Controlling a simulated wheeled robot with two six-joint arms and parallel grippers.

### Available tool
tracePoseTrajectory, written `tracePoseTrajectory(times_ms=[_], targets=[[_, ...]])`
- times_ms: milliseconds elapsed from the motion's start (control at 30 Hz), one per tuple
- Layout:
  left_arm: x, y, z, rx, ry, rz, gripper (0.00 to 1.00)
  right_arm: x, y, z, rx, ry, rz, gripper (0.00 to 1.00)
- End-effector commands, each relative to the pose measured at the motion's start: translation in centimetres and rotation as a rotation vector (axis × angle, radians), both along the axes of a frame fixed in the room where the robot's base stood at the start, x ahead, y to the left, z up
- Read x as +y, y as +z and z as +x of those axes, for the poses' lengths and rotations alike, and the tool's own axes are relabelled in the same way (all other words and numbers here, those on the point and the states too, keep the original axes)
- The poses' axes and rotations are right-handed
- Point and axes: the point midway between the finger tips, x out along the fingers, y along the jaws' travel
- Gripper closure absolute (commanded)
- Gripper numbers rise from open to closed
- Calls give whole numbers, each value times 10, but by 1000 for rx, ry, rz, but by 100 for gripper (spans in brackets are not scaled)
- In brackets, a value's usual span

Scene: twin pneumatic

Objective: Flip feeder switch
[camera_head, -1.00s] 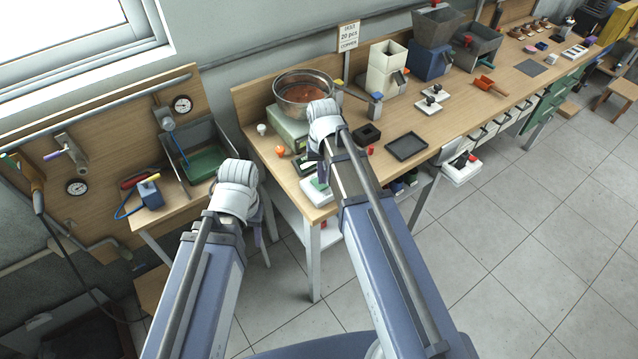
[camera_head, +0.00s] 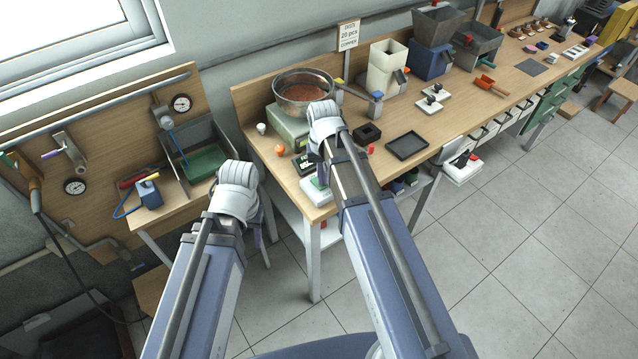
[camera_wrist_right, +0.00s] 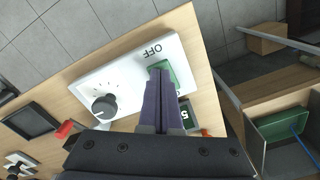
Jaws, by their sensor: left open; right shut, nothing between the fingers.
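The white feeder control box (camera_head: 316,191) lies near the front left corner of the long bench, partly hidden behind my right gripper in the head view. In the right wrist view the box (camera_wrist_right: 127,83) has a black dial (camera_wrist_right: 104,107) and a green rocker switch (camera_wrist_right: 178,76) beside the word OFF. My right gripper (camera_wrist_right: 158,75) is shut and empty, its fingertips over the green switch and covering part of it. I cannot tell whether they touch it. My left gripper (camera_head: 260,232) is open and empty, in front of the gap between the two benches, mostly hidden by its wrist.
A steel bowl (camera_head: 303,91) with copper-coloured contents stands on a pale green base (camera_head: 288,126) behind the box. A black tray (camera_head: 407,146) lies to the right. A side bench with a grey bin (camera_head: 199,149) and a blue tool (camera_head: 149,194) stands left.

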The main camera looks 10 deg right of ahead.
Motion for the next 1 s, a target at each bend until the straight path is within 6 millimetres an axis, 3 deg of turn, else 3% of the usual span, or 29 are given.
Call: tracePoseTrajectory(times_ms=[667, 1000], targets=[[0, -11, 0, 0, 0, 0, 50, 0, -10, 0, 0, 0, 0, 100], [0, 6, 0, 0, 0, 0, 50, 0, 6, 0, 0, 0, 0, 100]])
